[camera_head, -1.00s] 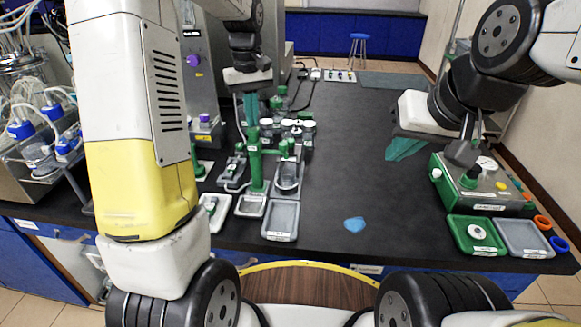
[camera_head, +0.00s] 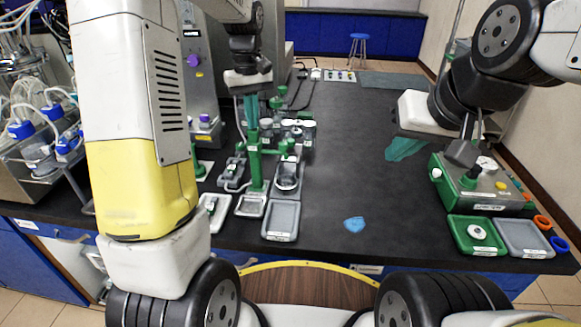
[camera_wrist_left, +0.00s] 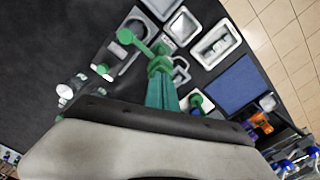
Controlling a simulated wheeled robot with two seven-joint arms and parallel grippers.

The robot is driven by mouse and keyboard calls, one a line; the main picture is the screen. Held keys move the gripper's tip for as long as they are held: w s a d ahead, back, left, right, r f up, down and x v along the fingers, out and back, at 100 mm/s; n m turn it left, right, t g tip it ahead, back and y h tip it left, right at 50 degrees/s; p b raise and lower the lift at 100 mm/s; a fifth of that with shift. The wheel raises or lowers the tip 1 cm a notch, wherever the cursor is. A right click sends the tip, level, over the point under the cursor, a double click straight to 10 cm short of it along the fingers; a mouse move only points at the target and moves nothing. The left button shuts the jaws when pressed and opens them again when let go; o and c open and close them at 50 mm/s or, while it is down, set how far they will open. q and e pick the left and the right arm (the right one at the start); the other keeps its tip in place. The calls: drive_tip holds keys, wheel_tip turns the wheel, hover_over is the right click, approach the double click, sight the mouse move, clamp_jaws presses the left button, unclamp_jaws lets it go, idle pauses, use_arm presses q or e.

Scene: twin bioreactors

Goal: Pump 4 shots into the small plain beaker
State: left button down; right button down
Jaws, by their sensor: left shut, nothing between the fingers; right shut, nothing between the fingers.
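A green pump dispenser (camera_head: 256,170) stands at the left middle of the bench, with a spout arm reaching right. It also shows in the wrist view (camera_wrist_left: 143,43). A small clear vessel (camera_head: 288,183), possibly the small plain beaker, sits under the spout end; its label is unreadable. My left gripper (camera_head: 251,118) is shut and points down at the pump's top, with fingertips at or just above it; contact is unclear. Its teal fingers also show in the wrist view (camera_wrist_left: 162,92). My right gripper (camera_head: 405,149) is shut and empty over the bench at right.
A grey tray (camera_head: 267,233) lies in front of the pump. Several white-lidded jars stand behind it. A green control box (camera_head: 474,206) with green and grey trays is at right. A blue patch (camera_head: 354,225) lies near the front edge. The bench middle is clear.

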use_arm(q)
drive_tip(key=shift+f, duration=1.15)
drive_tip(key=shift+r, duration=1.8)
drive_tip(key=shift+f, duration=1.8)
drive_tip(key=shift+r, duration=1.8)
